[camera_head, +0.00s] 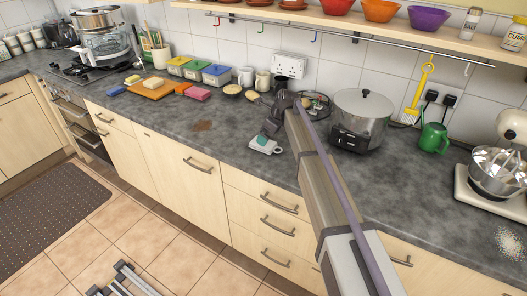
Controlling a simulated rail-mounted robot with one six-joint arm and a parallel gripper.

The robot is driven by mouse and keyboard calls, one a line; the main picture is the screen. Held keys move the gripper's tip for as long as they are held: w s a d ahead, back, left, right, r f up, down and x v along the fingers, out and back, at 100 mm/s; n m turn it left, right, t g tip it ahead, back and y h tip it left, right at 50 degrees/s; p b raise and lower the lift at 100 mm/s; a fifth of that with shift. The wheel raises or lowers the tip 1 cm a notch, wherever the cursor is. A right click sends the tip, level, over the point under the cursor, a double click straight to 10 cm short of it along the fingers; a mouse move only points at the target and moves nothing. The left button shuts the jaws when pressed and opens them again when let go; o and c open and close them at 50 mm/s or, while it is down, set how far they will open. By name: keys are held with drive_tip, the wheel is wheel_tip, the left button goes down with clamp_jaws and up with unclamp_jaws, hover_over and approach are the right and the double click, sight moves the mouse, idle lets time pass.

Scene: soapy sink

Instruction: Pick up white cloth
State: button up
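A small white item (271,149) lies on the grey worktop near its front edge, in the middle of the picture. It is too small to tell for certain whether it is the white cloth. A teal patch (262,140) shows at its upper part, just below my gripper. My dark gripper (266,133) points down at it from above, very close. The fingers are too small and dark to show whether they are open or touching it.
A slow cooker (362,112) and a green mug (433,138) stand to the right of my arm. An orange board (147,92), coloured tubs (216,75) and a pink cloth-like item (195,94) lie left. The worktop around the dark brown stain (203,126) is clear.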

drive_tip(key=b+x, duration=0.5)
drive_tip(key=shift+a+f, duration=0.1)
drive_tip(key=shift+f, duration=0.1)
drive_tip(key=shift+s+r+p, duration=0.1)
drive_tip(key=shift+r+p, duration=0.2)
drive_tip(key=shift+f, duration=0.2)
drive_tip(key=c, duration=1.1)
wheel_tip(320, 180, up, 11)
drive_tip(key=p, duration=1)
drive_tip(key=shift+f, duration=0.25)
